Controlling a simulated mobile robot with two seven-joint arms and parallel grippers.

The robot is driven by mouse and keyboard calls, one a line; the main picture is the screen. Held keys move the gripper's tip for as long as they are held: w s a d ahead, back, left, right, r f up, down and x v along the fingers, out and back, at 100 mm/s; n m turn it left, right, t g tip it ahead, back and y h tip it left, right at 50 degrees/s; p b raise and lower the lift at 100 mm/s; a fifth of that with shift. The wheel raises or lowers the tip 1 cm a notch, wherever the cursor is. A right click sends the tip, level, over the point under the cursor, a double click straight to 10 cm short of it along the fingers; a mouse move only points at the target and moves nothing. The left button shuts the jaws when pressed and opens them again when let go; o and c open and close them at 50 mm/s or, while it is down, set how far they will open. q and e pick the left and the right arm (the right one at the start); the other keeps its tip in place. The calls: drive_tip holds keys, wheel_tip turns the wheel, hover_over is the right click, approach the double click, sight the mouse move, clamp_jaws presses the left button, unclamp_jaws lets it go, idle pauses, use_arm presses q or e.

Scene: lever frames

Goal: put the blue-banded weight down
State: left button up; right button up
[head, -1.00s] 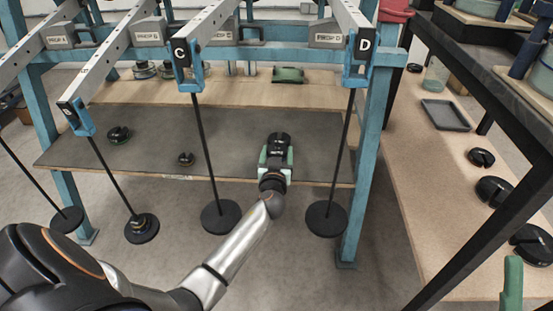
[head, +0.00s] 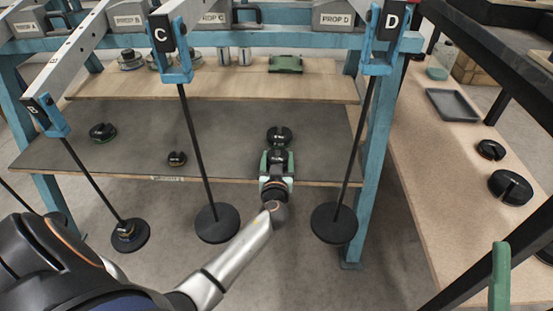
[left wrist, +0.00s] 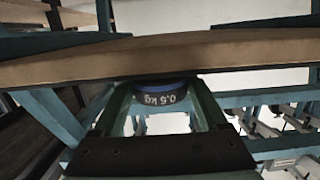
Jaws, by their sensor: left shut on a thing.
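The blue-banded weight (left wrist: 162,97), marked 0.5 kg, sits between the fingers of my left gripper in the left wrist view. In the head view the weight (head: 279,136) is a dark slotted disc at the far end of my left gripper (head: 277,157), over the front part of the grey lower shelf (head: 235,140). The gripper is shut on it. I cannot tell whether the weight touches the shelf. A green finger, seemingly of my right gripper (head: 500,278), shows at the lower right; its opening cannot be seen.
Hanging rods C (head: 196,150) and D (head: 354,150) flank my left arm. A side bench (head: 420,170) bears a grey tray (head: 452,104) and black weights. Shelf space beside the gripper is clear.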

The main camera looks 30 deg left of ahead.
use_arm(q)
drive_tip(key=shift+f, duration=0.4)
drive_tip(key=shift+f+b, duration=0.2)
drive_tip(key=shift+b, duration=0.15)
drive_tip(key=o, duration=1.6)
drive_tip(key=shift+c, duration=0.2)
